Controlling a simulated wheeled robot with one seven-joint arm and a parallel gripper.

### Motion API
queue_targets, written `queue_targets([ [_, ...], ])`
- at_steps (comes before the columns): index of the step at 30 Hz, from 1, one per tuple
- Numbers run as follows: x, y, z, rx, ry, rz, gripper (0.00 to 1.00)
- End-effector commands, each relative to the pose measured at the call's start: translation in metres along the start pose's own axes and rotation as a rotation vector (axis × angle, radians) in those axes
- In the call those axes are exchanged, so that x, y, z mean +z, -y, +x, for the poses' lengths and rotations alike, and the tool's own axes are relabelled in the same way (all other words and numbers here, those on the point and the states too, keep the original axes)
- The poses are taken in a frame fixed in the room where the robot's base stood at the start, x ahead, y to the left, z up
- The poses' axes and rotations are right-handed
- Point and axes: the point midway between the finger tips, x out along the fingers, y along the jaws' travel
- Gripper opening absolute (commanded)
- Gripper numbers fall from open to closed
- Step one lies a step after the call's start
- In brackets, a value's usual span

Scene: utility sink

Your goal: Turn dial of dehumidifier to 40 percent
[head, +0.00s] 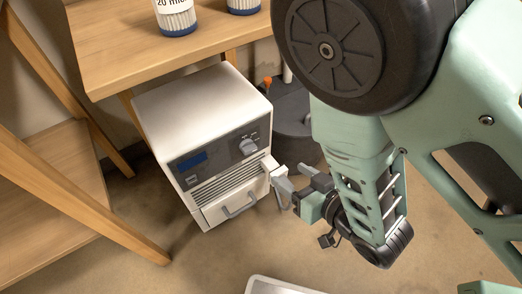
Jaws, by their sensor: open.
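The dehumidifier (197,110) is a white box on the floor, left of centre in the head view. Its dark front panel has a blue display (192,161) on the left and a grey dial (249,147) on the right. The marks around the dial are too small to read, so its setting cannot be told. My gripper (272,180) is open, in front of the dehumidifier's right front edge and below the dial. No object shows between its fingers. Whether a finger touches the housing cannot be told.
A wooden table (130,45) with two white-and-blue containers (176,18) stands behind and above the dehumidifier. A wooden shelf frame (60,190) is at left. A dark round container (290,118) stands behind at right. Floor (190,262) is clear in front, with a pale-rimmed object (275,285) at the bottom.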

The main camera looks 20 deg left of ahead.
Motion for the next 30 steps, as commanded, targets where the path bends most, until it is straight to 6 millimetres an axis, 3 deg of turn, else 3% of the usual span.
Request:
queue_targets([
  [9, 0.005, -0.001, 0.029, 0.000, -0.005, 0.001, 0.59],
  [26, 0.005, -0.001, 0.054, -0.001, -0.002, 0.001, 0.59],
  [30, 0.002, 0.000, 0.086, -0.001, -0.002, -0.001, 0.59],
])
